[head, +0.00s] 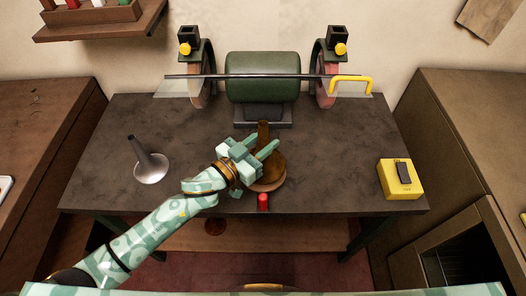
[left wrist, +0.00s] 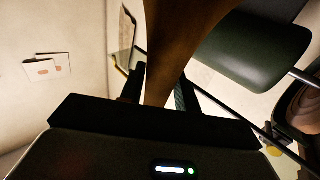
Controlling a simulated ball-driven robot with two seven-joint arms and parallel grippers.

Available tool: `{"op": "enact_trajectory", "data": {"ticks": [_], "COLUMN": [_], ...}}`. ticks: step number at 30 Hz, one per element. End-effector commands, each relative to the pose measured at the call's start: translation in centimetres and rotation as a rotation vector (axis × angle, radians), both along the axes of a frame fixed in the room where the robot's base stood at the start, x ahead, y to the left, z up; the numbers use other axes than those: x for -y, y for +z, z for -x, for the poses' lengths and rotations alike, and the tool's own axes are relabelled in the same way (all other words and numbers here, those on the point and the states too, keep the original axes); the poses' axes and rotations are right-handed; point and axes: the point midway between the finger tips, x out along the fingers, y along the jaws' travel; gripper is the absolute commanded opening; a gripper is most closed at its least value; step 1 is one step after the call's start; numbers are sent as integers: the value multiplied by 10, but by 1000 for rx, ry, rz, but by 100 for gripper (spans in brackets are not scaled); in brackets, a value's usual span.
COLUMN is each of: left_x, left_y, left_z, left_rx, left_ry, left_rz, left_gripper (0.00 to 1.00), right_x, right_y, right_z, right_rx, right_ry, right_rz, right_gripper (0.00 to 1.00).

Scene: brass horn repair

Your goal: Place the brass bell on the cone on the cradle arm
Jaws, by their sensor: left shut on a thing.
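The brass bell (head: 270,172) is at the front middle of the bench, its narrow neck up and its wide flare down. My left gripper (head: 263,147) is shut on the neck, with a finger on each side. In the left wrist view the brown neck (left wrist: 180,50) runs between the fingers and widens toward the top. A paler round edge shows under the flare; I cannot tell what it is or whether the bell rests on it. I cannot make out the cone or the cradle arm; the bell and my arm hide that spot. My right gripper is not in view.
A silver flared bell (head: 151,167) stands on the bench (head: 330,160) at left. A red cylinder (head: 263,202) is at the front edge. A green grinder (head: 263,78) with two wheels and a long bar stands behind. A yellow box (head: 401,180) is at right. Bench between is clear.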

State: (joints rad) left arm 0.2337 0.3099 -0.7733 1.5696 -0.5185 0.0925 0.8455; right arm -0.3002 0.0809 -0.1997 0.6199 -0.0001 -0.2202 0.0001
Motion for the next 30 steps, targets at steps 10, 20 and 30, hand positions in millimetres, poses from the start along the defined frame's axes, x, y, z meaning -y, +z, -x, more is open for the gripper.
{"op": "enact_trajectory", "data": {"ticks": [10,20,30], "left_x": [0,0,0], "left_y": [-39,-41,-40], "left_z": [-7,-7,-6], "left_rx": [-1,0,-1], "left_ry": [-1,-1,0], "left_rz": [3,1,1], "left_gripper": [5,5,54], "right_x": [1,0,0], "right_y": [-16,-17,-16], "right_z": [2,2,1], "right_rx": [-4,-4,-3], "right_ry": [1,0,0], "right_rz": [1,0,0], "right_gripper": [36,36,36]}}
